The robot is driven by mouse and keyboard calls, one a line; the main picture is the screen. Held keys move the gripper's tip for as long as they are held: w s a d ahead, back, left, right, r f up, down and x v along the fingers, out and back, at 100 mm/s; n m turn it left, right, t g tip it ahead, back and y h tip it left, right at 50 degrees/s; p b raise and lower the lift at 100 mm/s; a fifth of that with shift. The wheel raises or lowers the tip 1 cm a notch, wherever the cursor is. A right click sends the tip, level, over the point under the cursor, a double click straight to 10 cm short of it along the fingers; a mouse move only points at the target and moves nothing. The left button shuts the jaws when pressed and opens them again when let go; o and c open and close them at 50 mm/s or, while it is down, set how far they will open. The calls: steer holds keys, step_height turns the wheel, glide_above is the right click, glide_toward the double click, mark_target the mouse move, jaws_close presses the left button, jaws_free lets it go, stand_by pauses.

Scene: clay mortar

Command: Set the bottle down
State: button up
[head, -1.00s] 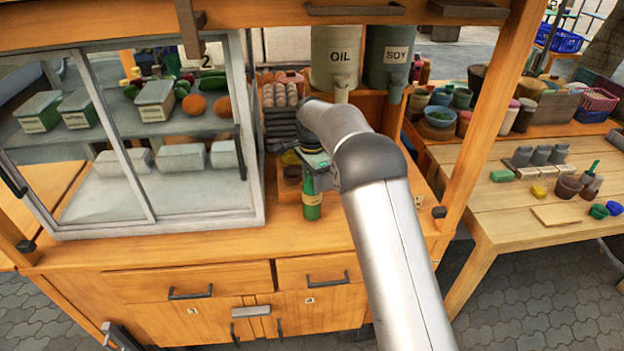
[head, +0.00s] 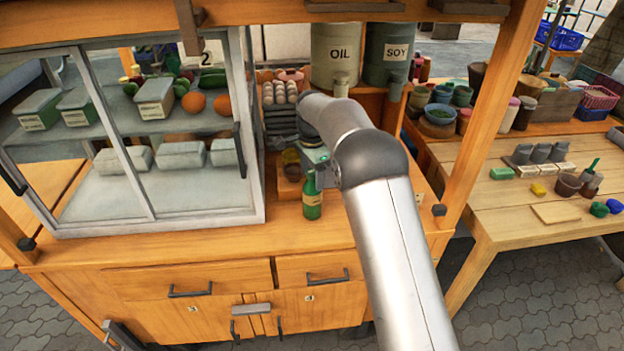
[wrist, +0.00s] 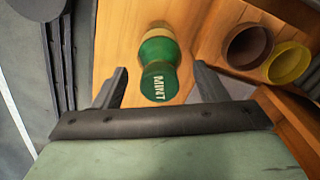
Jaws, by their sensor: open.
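The green bottle (head: 312,200) with a tan label stands upright on the wooden counter (head: 285,236), right of the glass cabinet. In the wrist view the bottle (wrist: 158,70) shows from above, its green cap marked MINT. My gripper (wrist: 158,85) is open, with one finger on each side of the bottle and visible gaps between fingers and bottle. In the head view my arm hides most of the gripper, just above and behind the bottle.
The glass cabinet (head: 150,140) stands close on the left. Brown and yellow cups (wrist: 288,62) sit near the bottle. OIL (head: 338,52) and SOY (head: 395,52) containers are at the back. The counter front is clear.

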step_height(320, 180, up, 10)
steer(key=shift+r, duration=0.1)
steer(key=shift+s+d+r, duration=0.15)
steer(key=shift+d+r, duration=0.05)
steer(key=shift+d, duration=0.05)
steer(key=s+d+r+n, duration=0.2)
steer(key=s+d+n, duration=0.1)
steer(key=s+d, duration=0.4)
steer(key=s+d+r+n, duration=0.2)
steer(key=s+d, duration=0.3)
steer(key=s, duration=0.4)
steer(key=s+d+f+n, duration=0.2)
steer(key=s+f, duration=0.1)
steer(key=s, duration=0.5)
steer(key=s+d+f+n, duration=0.2)
steer(key=s, duration=0.7)
steer(key=s+d+f+n, duration=0.2)
steer(key=s+f, duration=0.1)
steer(key=s, duration=0.5)
steer(key=shift+s+d+f+t, duration=0.2)
steer(key=shift+d+f+t, duration=0.1)
steer(key=shift+d, duration=0.1)
